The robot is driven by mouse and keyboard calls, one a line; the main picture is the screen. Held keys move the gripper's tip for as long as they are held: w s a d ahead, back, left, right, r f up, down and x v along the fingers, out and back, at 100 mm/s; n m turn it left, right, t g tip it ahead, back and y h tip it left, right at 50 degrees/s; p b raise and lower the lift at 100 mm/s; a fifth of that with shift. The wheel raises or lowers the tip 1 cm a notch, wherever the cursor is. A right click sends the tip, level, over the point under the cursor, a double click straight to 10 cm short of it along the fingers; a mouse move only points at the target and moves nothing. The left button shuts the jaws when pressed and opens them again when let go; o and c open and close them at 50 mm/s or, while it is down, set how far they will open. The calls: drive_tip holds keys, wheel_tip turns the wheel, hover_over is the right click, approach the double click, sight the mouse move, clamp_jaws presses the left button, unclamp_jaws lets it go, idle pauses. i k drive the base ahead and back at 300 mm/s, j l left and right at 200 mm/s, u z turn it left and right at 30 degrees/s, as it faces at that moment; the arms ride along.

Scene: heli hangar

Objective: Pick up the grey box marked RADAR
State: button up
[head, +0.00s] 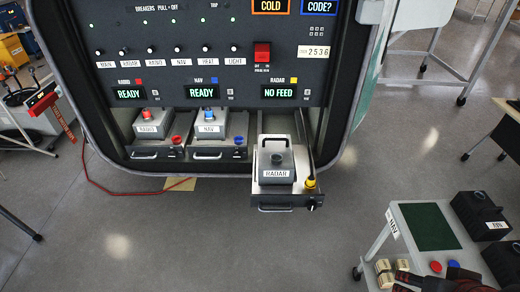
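The grey box marked RADAR (277,168) sits on a pulled-out drawer (286,199) below the panel's NO FEED display. It has a dark round knob on top and a white label on its front. A yellow connector (310,183) is on the drawer at its right. Dark and red parts at the bottom right edge look like my gripper (440,283), over the cart's near end. They are cut off by the frame, so its fingers are unclear. It is well away from the RADAR box.
Grey RADIO (150,124) and NAV (209,124) boxes sit in drawers to the left. A cart with a green mat (430,226) holds black boxes (480,214), beige blocks (383,272) and coloured caps. A red cable (110,190) lies on the left floor. Floor before the drawer is clear.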

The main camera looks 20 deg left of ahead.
sight(275, 159)
drive_tip(key=u, duration=1.05)
